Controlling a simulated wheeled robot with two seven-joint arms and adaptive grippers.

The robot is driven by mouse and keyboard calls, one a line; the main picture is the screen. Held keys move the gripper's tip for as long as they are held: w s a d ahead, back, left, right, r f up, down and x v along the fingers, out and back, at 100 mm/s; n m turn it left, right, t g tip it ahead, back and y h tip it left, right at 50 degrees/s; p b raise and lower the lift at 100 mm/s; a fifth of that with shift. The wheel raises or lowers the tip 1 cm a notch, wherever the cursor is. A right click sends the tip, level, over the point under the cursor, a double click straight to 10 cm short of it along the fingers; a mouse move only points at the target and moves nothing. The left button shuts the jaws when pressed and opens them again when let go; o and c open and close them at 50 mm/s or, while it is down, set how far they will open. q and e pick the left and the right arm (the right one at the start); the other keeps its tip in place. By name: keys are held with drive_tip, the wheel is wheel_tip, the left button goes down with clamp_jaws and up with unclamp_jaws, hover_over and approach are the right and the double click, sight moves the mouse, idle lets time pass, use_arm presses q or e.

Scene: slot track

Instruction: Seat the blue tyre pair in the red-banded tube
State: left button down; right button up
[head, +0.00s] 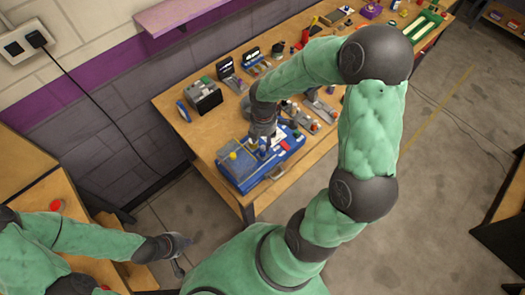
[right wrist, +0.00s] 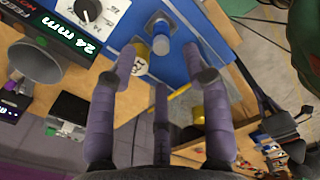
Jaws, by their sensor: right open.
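My right gripper (head: 265,138) is over the blue case (head: 238,180) on the bench. A white and yellow round piece (right wrist: 140,68) lies beside the left finger. I cannot tell which part is the blue tyre pair or the red-banded tube. My left gripper (head: 180,254) hangs away from the bench, too small to read.
A grey-black box (head: 204,96) and a blue disc (head: 183,110) stand at the bench's left end. Small black display stands (head: 227,70) and several small parts lie behind and right of the case. A purple shelf (head: 185,18) juts from the wall. The right wrist view shows a grey funnel (right wrist: 35,68).

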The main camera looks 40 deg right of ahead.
sight(263, 147)
drive_tip(key=shift+s+f, duration=0.1)
drive_tip(key=shift+f, duration=0.45)
wheel_tip(263, 147, down, 4)
drive_tip(key=shift+a+f+b, duration=0.1)
drive_tip(key=shift+b, duration=0.45)
clamp_jaws()
